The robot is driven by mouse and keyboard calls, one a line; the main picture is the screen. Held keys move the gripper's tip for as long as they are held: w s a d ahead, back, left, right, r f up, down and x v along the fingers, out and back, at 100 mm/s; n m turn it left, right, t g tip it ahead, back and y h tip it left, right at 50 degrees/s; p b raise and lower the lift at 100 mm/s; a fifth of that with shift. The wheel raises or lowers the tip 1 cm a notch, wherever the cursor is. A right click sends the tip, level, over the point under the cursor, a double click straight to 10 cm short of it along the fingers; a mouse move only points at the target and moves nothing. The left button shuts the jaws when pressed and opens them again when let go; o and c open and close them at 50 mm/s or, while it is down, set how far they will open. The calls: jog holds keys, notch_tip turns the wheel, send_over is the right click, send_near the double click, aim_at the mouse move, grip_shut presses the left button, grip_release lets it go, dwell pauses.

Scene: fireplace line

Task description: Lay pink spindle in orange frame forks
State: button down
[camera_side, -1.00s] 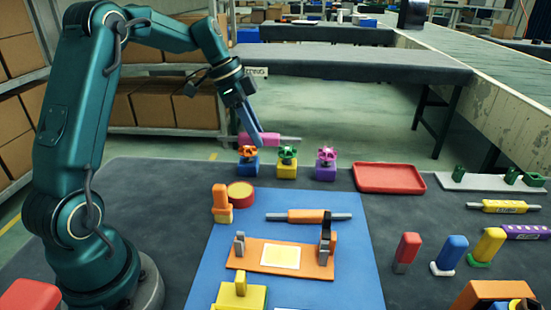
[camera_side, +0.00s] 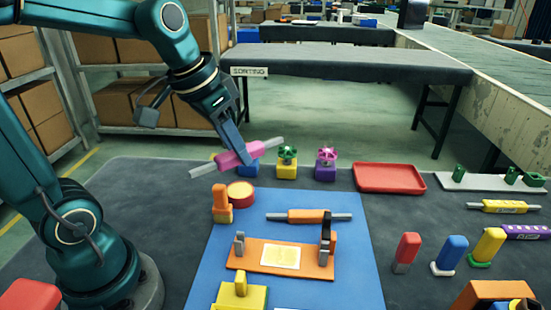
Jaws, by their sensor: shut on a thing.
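The pink spindle (camera_side: 238,155) has a thick pink middle and thin grey ends. My gripper (camera_side: 236,147) is shut on its pink middle and holds it in the air, tilted with its right end higher. It hangs above the back left of the blue mat, in front of the blue valve block. The orange frame (camera_side: 255,257) lies on the blue mat, with a grey fork (camera_side: 239,244) at its left end and a dark fork (camera_side: 326,235) at its right end. A pale yellow label lies between the forks. No spindle rests in them.
An orange spindle (camera_side: 305,216) lies on the mat just behind the frame. An orange upright block (camera_side: 221,203) and a round red-rimmed dish (camera_side: 240,194) stand at its left. Valve blocks (camera_side: 287,166) and a red tray (camera_side: 389,178) stand behind. A yellow block (camera_side: 238,294) stands in front.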

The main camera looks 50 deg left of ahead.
jog(key=shift+w+d+r+m+h, duration=0.1)
jog(key=shift+w+m+h, duration=0.2)
jog(key=shift+m, duration=0.1)
jog(key=d+f+m+g+h, duration=0.1)
jog(key=d+f+m+h, duration=0.1)
jog(key=d+f+m, duration=0.3)
jog(key=d+m, duration=0.3)
jog(key=d, duration=0.1)
jog(key=shift+w+f+g+h, duration=0.2)
jog(key=shift+f+g+h, duration=0.1)
jog(key=shift+f+h, duration=0.1)
jog(key=shift+d, duration=0.1)
jog(key=shift+f, duration=2.8)
jog(key=shift+f, duration=0.5)
jog(key=c, duration=0.6)
grip_release()
